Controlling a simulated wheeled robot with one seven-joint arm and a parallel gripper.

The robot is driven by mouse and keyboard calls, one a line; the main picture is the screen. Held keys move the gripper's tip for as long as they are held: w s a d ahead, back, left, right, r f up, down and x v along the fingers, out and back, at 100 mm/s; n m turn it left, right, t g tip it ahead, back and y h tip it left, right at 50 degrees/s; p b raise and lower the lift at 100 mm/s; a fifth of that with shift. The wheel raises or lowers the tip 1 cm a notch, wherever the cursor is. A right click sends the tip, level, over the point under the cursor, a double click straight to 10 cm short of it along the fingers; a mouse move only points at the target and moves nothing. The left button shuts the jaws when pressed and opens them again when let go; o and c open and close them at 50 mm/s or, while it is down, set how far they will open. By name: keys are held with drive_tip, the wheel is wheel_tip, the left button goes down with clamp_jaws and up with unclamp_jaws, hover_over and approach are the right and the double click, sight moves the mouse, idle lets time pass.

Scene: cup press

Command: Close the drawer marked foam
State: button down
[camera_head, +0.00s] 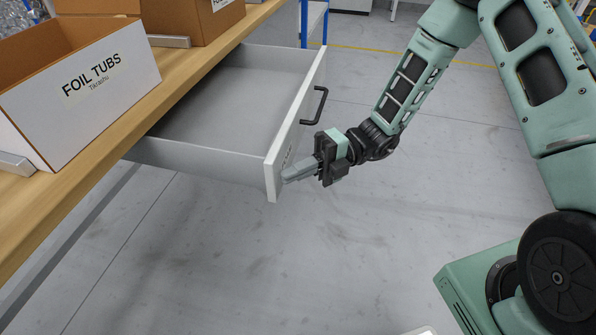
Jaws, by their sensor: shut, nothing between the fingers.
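An open drawer (232,105) sticks out from under the wooden bench on the left, and its inside looks empty. Its white front panel (300,115) carries a black bar handle (317,108). There is some marking low on the front panel, partly covered by my gripper and too small to read. My gripper (287,176) is shut and empty. Its fingertips are at the outer face of the front panel, near its near end and apart from the handle. I cannot tell for sure whether they touch the panel.
On the wooden bench top (215,45) stand a box labelled "FOIL TUBS" (88,85) and a brown cardboard box (205,22) behind it. A blue-legged rack (314,22) stands beyond the drawer. The grey floor (230,260) in front is clear.

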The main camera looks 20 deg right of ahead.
sight(165, 152)
drive_tip(key=w+a+p, duration=0.1)
drive_tip(key=a, duration=0.2)
drive_tip(key=w+a+p, duration=0.1)
drive_tip(key=w+a, duration=0.1)
drive_tip(key=a, duration=0.1)
drive_tip(key=w+a+p, duration=0.2)
drive_tip(key=a, duration=0.1)
drive_tip(key=shift+w+a+r, duration=0.15)
drive_tip(key=shift+a+r, duration=0.05)
drive_tip(key=shift+a, duration=0.05)
drive_tip(key=w+a, duration=0.2)
drive_tip(key=a, duration=0.2)
drive_tip(key=w+a+b, duration=0.1)
drive_tip(key=w+a, duration=0.2)
drive_tip(key=a, duration=0.2)
drive_tip(key=w+a, duration=0.3)
drive_tip(key=a, duration=0.2)
drive_tip(key=shift+w+f+b, duration=0.15)
drive_tip(key=shift+f+b, duration=0.05)
drive_tip(key=shift+b, duration=0.1)
drive_tip(key=shift+d, duration=0.15)
